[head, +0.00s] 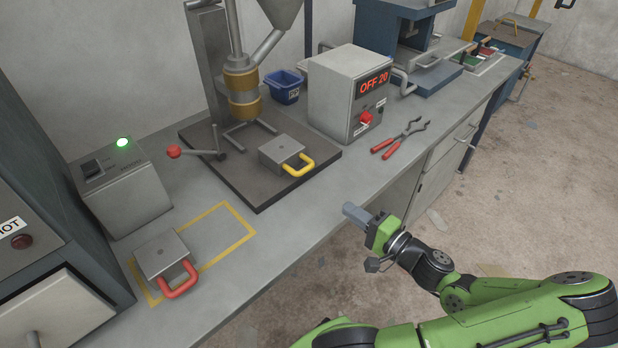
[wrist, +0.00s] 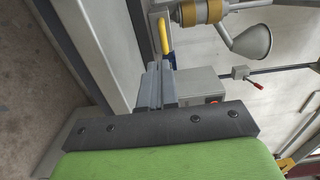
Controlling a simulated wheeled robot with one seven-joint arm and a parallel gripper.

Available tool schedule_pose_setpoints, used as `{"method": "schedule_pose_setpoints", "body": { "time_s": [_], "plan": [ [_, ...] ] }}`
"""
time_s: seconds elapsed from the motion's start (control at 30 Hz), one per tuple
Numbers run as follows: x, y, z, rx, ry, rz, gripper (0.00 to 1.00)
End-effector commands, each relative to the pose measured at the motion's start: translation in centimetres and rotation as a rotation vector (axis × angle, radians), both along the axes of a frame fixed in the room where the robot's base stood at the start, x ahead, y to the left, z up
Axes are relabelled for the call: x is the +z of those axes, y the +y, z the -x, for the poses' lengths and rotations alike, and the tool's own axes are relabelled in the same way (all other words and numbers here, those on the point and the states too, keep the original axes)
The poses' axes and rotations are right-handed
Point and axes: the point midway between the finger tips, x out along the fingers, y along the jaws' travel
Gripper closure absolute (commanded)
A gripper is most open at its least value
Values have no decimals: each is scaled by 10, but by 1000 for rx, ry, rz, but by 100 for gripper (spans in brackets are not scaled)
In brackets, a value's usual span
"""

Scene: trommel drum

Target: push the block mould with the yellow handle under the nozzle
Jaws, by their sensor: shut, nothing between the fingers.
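The block mould with the yellow handle (head: 280,151) is a grey square block lying on the dark base plate (head: 262,188). It sits to the right of the brass-banded nozzle (head: 243,100) and apart from it, its handle facing the bench front. In the wrist view the yellow handle (wrist: 163,36) shows just beyond the fingertips, and the nozzle (wrist: 200,12) is at the top. My gripper (head: 352,212) is shut and empty, in front of the bench edge, to the right of the mould and apart from it. Its fingers (wrist: 157,72) also show in the wrist view.
A red-handled mould (head: 163,254) lies in a yellow outline at left. A red-knobbed lever (head: 195,153) stands left of the nozzle. The OFF 20 control box (head: 345,95), a blue bin (head: 284,87) and red-handled tongs (head: 399,138) are beyond and right of the mould.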

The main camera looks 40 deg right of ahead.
Motion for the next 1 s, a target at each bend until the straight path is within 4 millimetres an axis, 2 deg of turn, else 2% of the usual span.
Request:
{"method": "schedule_pose_setpoints", "body": {
  "time_s": [0.13,0.23,0.7,0.83,1.0],
  "plan": [
    [1,-4,-2,-19,-16,-3,100],
    [0,-2,-16,-14,-16,-3,100],
    [0,0,-116,-14,-15,-2,100],
    [0,0,-132,-16,-14,-3,100],
    [1,0,-139,-18,-14,-4,100]
  ]
}}
